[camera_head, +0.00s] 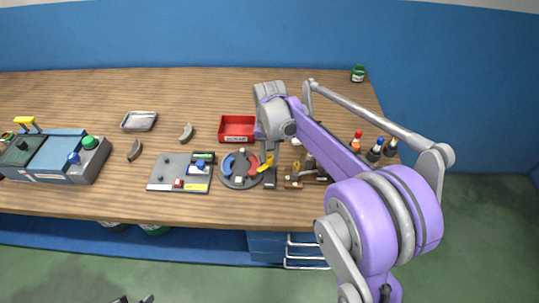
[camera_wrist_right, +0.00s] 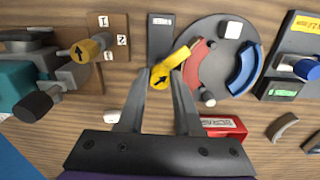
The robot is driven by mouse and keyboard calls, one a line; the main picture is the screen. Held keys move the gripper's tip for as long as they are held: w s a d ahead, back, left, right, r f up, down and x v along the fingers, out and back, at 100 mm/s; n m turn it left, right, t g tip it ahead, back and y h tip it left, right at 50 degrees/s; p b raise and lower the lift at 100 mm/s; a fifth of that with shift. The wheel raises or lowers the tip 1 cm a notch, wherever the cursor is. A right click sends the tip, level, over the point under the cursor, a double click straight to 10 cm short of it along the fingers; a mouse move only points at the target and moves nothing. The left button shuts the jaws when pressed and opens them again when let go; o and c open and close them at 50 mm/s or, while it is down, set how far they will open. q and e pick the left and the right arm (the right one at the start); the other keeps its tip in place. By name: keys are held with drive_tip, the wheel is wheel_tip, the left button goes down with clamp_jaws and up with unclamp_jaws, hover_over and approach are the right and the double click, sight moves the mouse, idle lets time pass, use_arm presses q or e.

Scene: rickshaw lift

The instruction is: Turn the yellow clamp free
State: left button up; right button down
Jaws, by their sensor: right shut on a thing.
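The yellow clamp (camera_head: 266,163) is a short lever with a black arrow on its round end. It sits at the edge of a round grey plate (camera_head: 227,180) with a red and a blue arc piece. In the right wrist view the yellow clamp (camera_wrist_right: 183,56) points up and right, its tip over the red arc. My right gripper (camera_wrist_right: 161,76) is shut on the clamp's round end, a fingertip on each side. In the head view my right gripper (camera_head: 268,157) comes down from above. At the bottom edge, dark tips that look like my left gripper (camera_head: 133,299) barely show.
A red tray (camera_head: 237,124) stands behind the plate. A grey board with blocks (camera_head: 165,172) lies left of it. A wooden fixture with another yellow knob (camera_wrist_right: 83,51) stands on the other side. Bottles (camera_head: 375,149) stand near the table's right end. Bare table lies at the back left.

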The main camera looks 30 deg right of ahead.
sight(270, 158)
drive_tip(key=n, duration=0.4)
drive_tip(key=shift+n, duration=0.3)
drive_tip(key=n, duration=0.4)
drive_tip(key=shift+n, duration=0.4)
drive_tip(key=c, duration=0.6)
unclamp_jaws()
drive_tip(key=shift+r, duration=0.15)
wheel_tip(270, 158, up, 11)
drive_tip(key=shift+f, duration=0.2)
